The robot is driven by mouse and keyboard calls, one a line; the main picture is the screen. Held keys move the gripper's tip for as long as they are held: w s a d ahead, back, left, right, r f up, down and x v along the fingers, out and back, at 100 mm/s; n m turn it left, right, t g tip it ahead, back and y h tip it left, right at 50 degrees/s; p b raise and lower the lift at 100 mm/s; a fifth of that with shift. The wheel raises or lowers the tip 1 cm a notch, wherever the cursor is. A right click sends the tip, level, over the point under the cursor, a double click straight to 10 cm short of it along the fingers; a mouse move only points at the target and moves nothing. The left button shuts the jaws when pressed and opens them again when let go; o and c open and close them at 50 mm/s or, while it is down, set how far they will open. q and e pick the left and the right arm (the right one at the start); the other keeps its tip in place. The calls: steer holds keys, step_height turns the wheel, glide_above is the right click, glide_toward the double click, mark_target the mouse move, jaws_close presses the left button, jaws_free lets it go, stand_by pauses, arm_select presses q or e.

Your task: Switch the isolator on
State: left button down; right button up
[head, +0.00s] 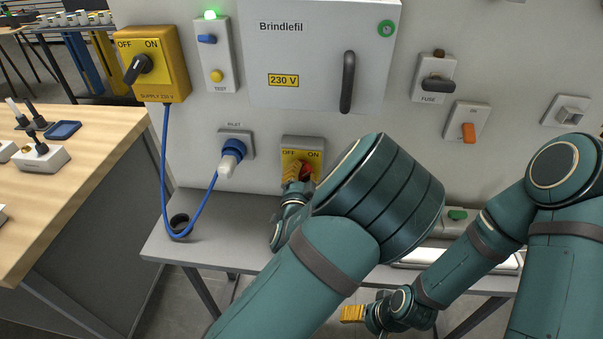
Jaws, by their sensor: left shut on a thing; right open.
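The isolator (303,143) is a grey box with a yellow face marked OFF and ON, low on the panel below the cabinet door. Its red knob (307,170) is partly hidden by my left gripper (300,183), which is shut on it. The knob's exact angle cannot be told. My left forearm hides the area to the lower right of the isolator. My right gripper (353,314) is open, low in front of the bench, with a yellow part showing at its tip.
A yellow supply box (171,60) with a black knob hangs at upper left. Its blue cable (165,165) runs to a plug in the inlet (232,150). The cabinet door (320,40) is shut. A wooden table (95,140) stands left.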

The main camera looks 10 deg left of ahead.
arm_select(q)
steer(key=shift+w+r, duration=0.1)
steer(key=shift+r, duration=0.05)
steer(key=c, duration=0.8)
jaws_free()
steer(key=s, duration=0.7)
steer(key=shift+s+d, duration=0.1)
steer(key=shift+s, duration=0.2)
